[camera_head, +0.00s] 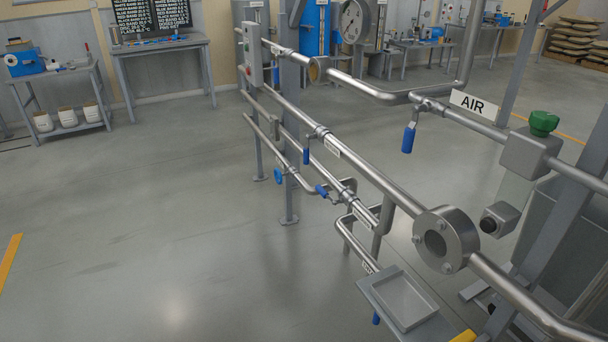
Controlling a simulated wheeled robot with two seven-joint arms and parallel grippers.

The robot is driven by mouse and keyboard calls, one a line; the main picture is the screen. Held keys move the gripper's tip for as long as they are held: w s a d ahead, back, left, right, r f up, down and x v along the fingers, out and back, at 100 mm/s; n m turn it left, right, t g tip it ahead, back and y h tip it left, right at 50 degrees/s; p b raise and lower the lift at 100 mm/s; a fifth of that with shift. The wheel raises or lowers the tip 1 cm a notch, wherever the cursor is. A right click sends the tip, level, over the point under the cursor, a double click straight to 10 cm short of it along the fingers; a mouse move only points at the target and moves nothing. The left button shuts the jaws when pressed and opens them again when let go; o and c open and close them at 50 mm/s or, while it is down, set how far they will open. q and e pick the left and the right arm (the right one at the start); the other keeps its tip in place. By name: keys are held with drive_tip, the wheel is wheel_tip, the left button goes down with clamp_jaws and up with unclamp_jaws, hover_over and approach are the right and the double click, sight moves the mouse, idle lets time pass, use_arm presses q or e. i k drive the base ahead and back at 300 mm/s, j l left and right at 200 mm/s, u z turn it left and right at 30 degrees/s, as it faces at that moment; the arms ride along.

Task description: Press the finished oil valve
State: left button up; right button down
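Several steel pipes run from the upper left to the lower right, with blue-handled valves on them. A second blue lever (306,155) hangs on the middle pipe near a small label (332,147). A third blue lever (321,191) sits on a lower pipe near another label (362,215). The small labels are not legible, so I cannot tell which valve is the finished oil one. Neither of my grippers is in view.
A grey box with a green knob (543,122) is on the right. A round flanged fitting (446,239) sits on the middle pipe. A shallow metal tray (405,300) is below it. The floor at left is clear up to the workbenches (160,46).

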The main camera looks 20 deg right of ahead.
sight(318, 188)
drive_tip(key=i, duration=1)
drive_tip(key=l+z, duration=0.05)
drive_tip(key=l, duration=0.05)
